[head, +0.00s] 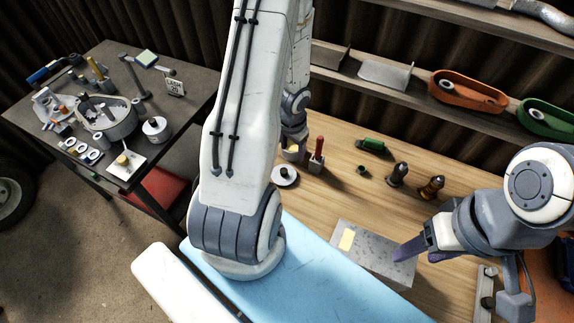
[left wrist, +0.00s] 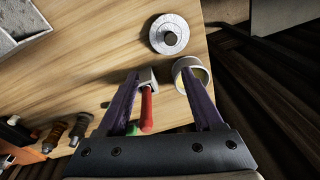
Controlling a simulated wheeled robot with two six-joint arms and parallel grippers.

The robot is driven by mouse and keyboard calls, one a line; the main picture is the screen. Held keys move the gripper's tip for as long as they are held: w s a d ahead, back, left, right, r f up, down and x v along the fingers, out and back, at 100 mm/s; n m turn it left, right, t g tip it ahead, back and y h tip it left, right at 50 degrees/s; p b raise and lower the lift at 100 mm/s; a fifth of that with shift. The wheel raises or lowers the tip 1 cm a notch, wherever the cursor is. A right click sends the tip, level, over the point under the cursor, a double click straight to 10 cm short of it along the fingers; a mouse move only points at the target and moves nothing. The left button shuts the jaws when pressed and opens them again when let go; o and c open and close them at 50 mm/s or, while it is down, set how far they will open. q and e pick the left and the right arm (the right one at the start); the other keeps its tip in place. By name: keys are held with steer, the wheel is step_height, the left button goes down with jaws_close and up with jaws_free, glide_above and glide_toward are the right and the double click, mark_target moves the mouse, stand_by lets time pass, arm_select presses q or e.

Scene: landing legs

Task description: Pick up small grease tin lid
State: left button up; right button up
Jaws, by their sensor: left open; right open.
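The small grease tin lid (head: 285,174) is a pale round disc with a dark knob, lying flat on the wooden bench. In the left wrist view the lid (left wrist: 169,34) is beyond my open left fingertips (left wrist: 161,73), clear of them. An open round tin (head: 293,150) with yellowish contents stands behind the lid; in the left wrist view the tin (left wrist: 188,75) is partly hidden by the right-hand finger. In the head view my left gripper is mostly hidden by its arm. My right gripper (head: 412,248) is open and empty above a grey plate (head: 372,262).
A red-handled tool (head: 317,153) stands beside the tin and shows between my left fingers in the wrist view (left wrist: 147,108). A green cylinder (head: 372,146) and two dark fittings (head: 397,174) are farther right. Bare wood lies around the lid. Shelves run behind.

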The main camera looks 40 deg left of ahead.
arm_select(q)
step_height(320, 180, down, 3)
steer(key=s+a, duration=0.2)
steer(key=a, duration=0.1)
steer(key=b, duration=0.3)
glide_above(284, 170)
steer(key=s, duration=0.2)
steer(key=shift+n+h, duration=0.3)
steer(key=shift+n, duration=0.1)
steer(key=f, duration=0.5)
steer(key=shift+w+d+f, duration=0.1)
steer(key=shift+w+f, duration=0.1)
steer(key=shift+w, duration=0.05)
steer(key=shift+w+f+p, duration=0.2)
steer(key=shift+f, duration=0.65)
steer(key=shift+w+f+p, duration=0.2)
steer(key=shift+f+p, duration=0.05)
steer(key=shift+f, duration=0.6)
steer(key=shift+w+f+p, duration=0.2)
steer(key=shift+f, duration=0.65)
arm_select(e)
steer(key=shift+f, duration=0.6)
arm_select(q)
jaws_close()
